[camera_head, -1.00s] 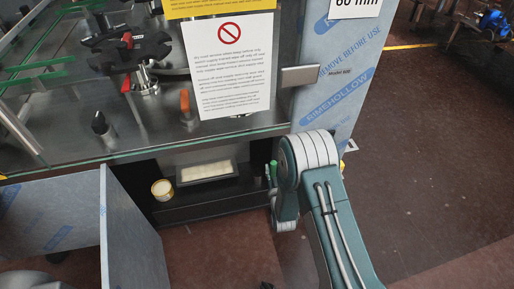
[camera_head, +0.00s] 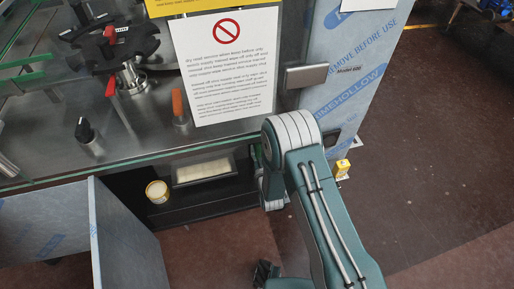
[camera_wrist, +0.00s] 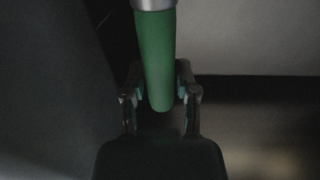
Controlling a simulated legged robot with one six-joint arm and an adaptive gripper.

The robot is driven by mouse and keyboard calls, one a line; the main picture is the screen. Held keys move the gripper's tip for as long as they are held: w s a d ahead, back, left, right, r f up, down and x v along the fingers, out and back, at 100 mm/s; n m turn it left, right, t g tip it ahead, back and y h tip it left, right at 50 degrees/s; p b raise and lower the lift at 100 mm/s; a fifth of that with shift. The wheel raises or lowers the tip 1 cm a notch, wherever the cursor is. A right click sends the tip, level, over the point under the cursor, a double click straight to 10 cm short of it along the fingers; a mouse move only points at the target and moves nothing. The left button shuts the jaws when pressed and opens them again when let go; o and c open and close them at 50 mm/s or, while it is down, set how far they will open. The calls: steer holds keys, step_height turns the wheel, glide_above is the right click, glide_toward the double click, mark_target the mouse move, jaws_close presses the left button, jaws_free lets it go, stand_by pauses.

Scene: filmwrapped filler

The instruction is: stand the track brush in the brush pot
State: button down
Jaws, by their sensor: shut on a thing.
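In the wrist view, a green handle (camera_wrist: 158,60) with a metal collar (camera_wrist: 153,4), which I take for the track brush, is between the fingers of my gripper (camera_wrist: 160,88). The fingers are closed on it, and its rounded end points toward the palm. The brush's other end is out of this view. In the head view my arm hides the gripper and most of what it holds. A small round yellow-and-cream tub (camera_head: 157,191), perhaps the brush pot, stands in the dark low bay, left of my arm. I cannot tell whether it is hollow.
A shallow tray with pale contents (camera_head: 204,171) lies right of the tub. An open panel door (camera_head: 126,240) is at lower left. The steel worktop's edge (camera_head: 130,162) overhangs the bay. A film-wrapped panel (camera_head: 345,75) stands at right. A small yellow item (camera_head: 343,168) is beside it.

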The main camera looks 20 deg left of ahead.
mark_target(258, 156)
steer(key=shift+f, duration=0.15)
steer(key=shift+a+f, duration=0.35)
steer(key=shift+f, duration=0.4)
steer(key=shift+d+f, duration=0.15)
steer(key=shift+f, duration=0.35)
steer(key=shift+d+f, duration=0.15)
steer(key=shift+f, duration=0.35)
steer(key=shift+a+f, duration=0.15)
steer(key=shift+f, duration=2.35)
steer(key=shift+f, duration=0.15)
steer(key=shift+c, duration=1.5)
jaws_free()
steer(key=shift+s, duration=0.1)
steer(key=v, duration=1.2)
steer(key=shift+f, duration=0.15)
